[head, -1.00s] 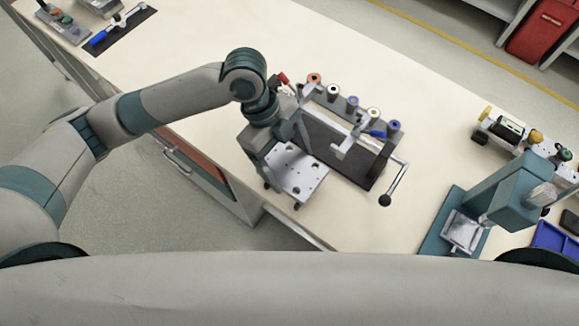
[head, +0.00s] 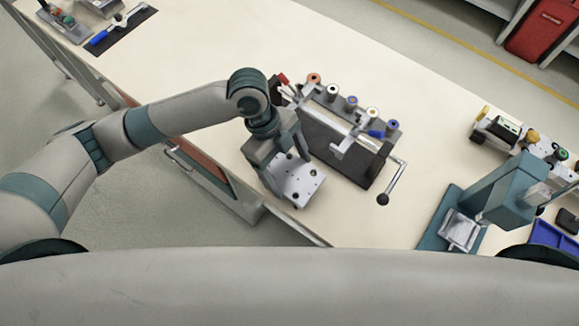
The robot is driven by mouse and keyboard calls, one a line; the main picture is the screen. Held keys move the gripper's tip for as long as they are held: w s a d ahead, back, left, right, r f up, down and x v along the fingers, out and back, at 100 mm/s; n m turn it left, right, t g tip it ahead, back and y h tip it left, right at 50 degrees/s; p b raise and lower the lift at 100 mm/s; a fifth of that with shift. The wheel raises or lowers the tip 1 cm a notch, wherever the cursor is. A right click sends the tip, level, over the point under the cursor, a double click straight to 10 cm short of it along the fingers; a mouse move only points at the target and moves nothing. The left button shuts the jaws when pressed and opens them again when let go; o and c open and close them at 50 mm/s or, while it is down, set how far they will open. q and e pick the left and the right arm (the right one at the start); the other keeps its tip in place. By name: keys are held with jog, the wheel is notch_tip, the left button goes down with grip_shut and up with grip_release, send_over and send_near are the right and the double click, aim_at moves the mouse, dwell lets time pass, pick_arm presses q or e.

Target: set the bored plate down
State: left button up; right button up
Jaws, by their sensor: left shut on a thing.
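The bored plate (head: 300,183) is a light grey square plate with several dark holes. It is at the front edge of the cream workbench (head: 225,50), left of the dark-based fixture. My left gripper (head: 277,167) points down and is shut on the plate at its left side. The plate looks low, close to the bench top; I cannot tell whether it touches. The fingertips are partly hidden by the gripper body. My right gripper does not show.
A fixture (head: 335,152) with a crank handle and several coloured rollers stands just right of the plate. A teal press (head: 510,190) and a blue tray (head: 553,241) are at the right. The bench behind the fixture is clear.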

pick_arm(q)
jog(key=o, duration=1.7)
jog(key=shift+c, duration=0.2)
jog(key=shift+r, duration=0.1)
jog(key=shift+w+a+r, duration=0.2)
jog(key=shift+r, duration=0.35)
jog(key=b+v, duration=0.3)
jog(key=v, duration=0.7)
jog(key=shift+r, duration=0.35)
jog(key=shift+a+f, duration=0.1)
